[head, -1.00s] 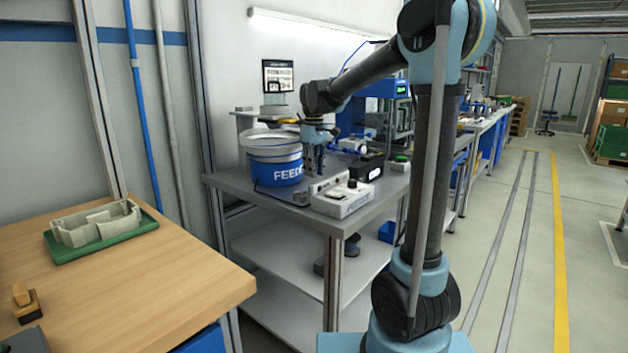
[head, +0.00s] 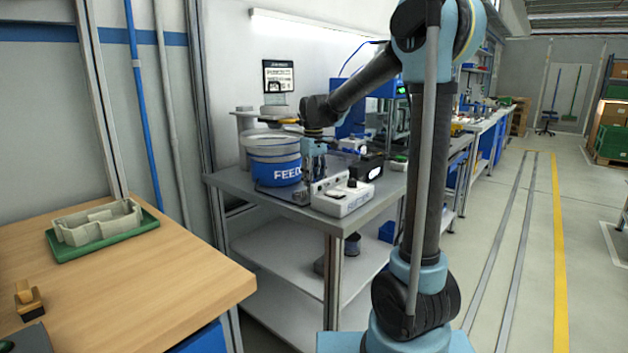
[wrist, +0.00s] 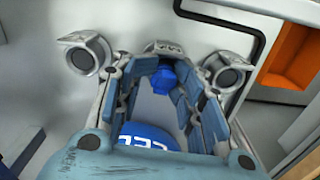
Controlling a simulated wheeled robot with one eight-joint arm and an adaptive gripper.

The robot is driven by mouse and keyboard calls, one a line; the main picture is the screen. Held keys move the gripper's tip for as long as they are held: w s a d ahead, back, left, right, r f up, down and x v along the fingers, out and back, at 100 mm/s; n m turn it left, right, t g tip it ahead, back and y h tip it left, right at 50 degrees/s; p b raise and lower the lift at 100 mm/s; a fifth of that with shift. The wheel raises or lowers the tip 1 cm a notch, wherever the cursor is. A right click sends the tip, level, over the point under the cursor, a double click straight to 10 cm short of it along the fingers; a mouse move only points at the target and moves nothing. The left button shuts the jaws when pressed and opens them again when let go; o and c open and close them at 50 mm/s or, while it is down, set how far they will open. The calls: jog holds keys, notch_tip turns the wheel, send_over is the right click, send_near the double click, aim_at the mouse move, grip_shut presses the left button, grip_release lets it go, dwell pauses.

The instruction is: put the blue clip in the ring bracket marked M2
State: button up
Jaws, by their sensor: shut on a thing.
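My gripper (wrist: 170,95) is shut on the blue clip (wrist: 177,82), which shows between the fingertips in the wrist view. A grey ring bracket (wrist: 163,46) lies just beyond the clip, partly hidden by it; I cannot tell whether they touch. Another ring bracket (wrist: 84,54) stands to the left and one (wrist: 229,73) to the right, beside the right finger. No M2 mark is readable. In the head view my gripper (head: 313,174) is low over the grey bench, right of the blue feeder; the clip is not distinguishable there.
The blue feeder bowl (head: 275,172) stands close left of my gripper. A white control box (head: 343,197) and a black box (head: 369,168) are close on the right. An orange bin (wrist: 292,55) shows at upper right in the wrist view.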

jog(key=o, duration=0.6)
jog(key=shift+d+f, duration=0.15)
jog(key=shift+f, duration=0.15)
jog(key=shift+o, duration=0.2)
jog(key=shift+w+f, duration=0.15)
jog(key=shift+w, duration=0.1)
jog(key=shift+s, duration=0.1)
jog(key=shift+r, duration=0.2)
jog(key=shift+r, duration=0.1)
